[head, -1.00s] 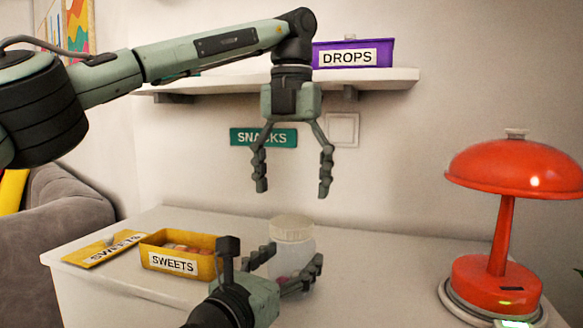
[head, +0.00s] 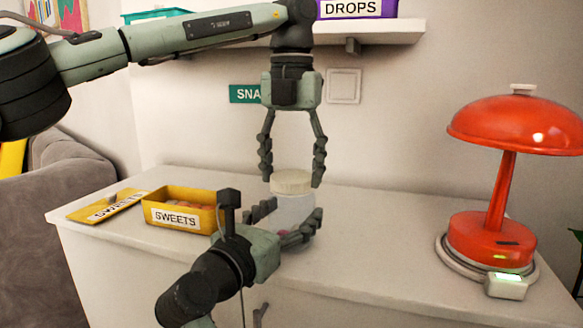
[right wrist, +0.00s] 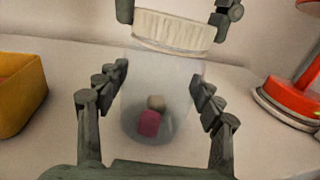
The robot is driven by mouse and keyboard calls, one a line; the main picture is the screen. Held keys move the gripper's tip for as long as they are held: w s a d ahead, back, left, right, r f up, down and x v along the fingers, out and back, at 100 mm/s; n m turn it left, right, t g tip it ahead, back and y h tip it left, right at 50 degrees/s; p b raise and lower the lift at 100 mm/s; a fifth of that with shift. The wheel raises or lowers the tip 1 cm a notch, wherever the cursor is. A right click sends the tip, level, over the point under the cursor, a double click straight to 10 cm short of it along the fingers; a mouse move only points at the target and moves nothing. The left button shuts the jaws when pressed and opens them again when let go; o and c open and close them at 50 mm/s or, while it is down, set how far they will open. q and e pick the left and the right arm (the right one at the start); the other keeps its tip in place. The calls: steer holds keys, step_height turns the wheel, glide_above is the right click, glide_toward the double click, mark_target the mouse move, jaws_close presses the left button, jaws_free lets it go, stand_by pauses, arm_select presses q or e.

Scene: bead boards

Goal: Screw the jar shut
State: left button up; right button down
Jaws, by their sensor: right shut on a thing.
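A clear jar (head: 291,212) with a cream lid (head: 291,181) on its mouth stands on the white cabinet top. In the right wrist view the jar (right wrist: 160,97) holds a pink piece and a tan piece at its bottom, with the ribbed lid (right wrist: 173,31) above. My right gripper (head: 287,220) is shut on the jar's body, a finger on each side. My left gripper (head: 292,180) points down from above, open, with its fingertips on either side of the lid. In the right wrist view a small gap shows between these fingertips and the lid. Whether the lid's thread is engaged cannot be seen.
A yellow box (head: 178,214) labelled SWEETS and its lid (head: 108,206) lie at the left. A red lamp (head: 490,240) stands at the right. A shelf (head: 385,34) with a purple DROPS box (head: 358,9) is above. The top between jar and lamp is clear.

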arm_select(q)
steer(key=c, duration=0.4)
steer(key=m, duration=0.5)
steer(key=shift+c, duration=0.3)
steer(key=m, duration=0.3)
steer(key=o, duration=1.4)
steer(key=shift+c, duration=0.2)
step_height(320, 180, up, 12)
